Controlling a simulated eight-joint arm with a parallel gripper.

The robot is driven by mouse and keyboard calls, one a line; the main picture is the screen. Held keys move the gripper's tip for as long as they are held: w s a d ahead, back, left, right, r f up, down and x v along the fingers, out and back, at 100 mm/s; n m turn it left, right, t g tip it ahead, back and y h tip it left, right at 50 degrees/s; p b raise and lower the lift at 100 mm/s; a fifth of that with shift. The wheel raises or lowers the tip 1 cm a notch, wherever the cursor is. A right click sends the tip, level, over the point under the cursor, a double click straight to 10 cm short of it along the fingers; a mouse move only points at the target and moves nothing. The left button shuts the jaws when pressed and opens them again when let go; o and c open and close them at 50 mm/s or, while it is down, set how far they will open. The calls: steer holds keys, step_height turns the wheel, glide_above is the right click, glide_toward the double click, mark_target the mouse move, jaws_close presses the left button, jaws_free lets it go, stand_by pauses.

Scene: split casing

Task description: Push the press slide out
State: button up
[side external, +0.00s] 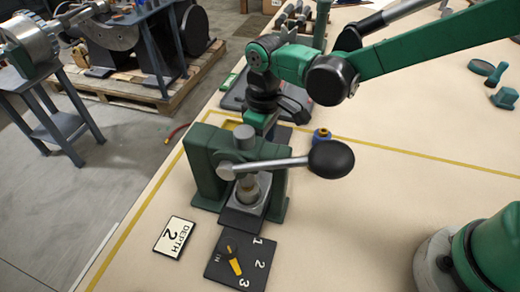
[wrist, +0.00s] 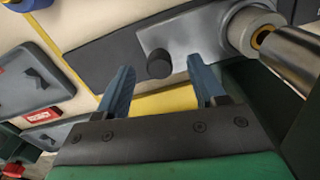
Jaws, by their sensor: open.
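The green press (side external: 207,180) stands on the bench, with a lever ending in a black ball knob (side external: 331,160). Its slide (side external: 243,217) is a dark track with a light grey plate; a grey cylindrical part sits on it beneath the ram (side external: 245,150). In the wrist view the slide plate (wrist: 190,35) carries a short black peg (wrist: 159,64). My gripper (wrist: 160,84) is open behind the press, its blue fingertips apart on either side of the peg's line. Nothing is held. Whether a finger touches the peg cannot be told. In the side view the press and my wrist hide the fingertips.
A card (side external: 174,238) reads DEPTH 2. A black dial plate (side external: 238,262) has a yellow pointer and marks IN, 1, 2, 3. A blue item (side external: 321,136) stands right of the press. Grey trays (wrist: 30,80) lie left in the wrist view. The bench at right is mostly clear.

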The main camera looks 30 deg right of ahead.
steer(key=shift+f, duration=0.6)
jaws_close()
stand_by(1.0)
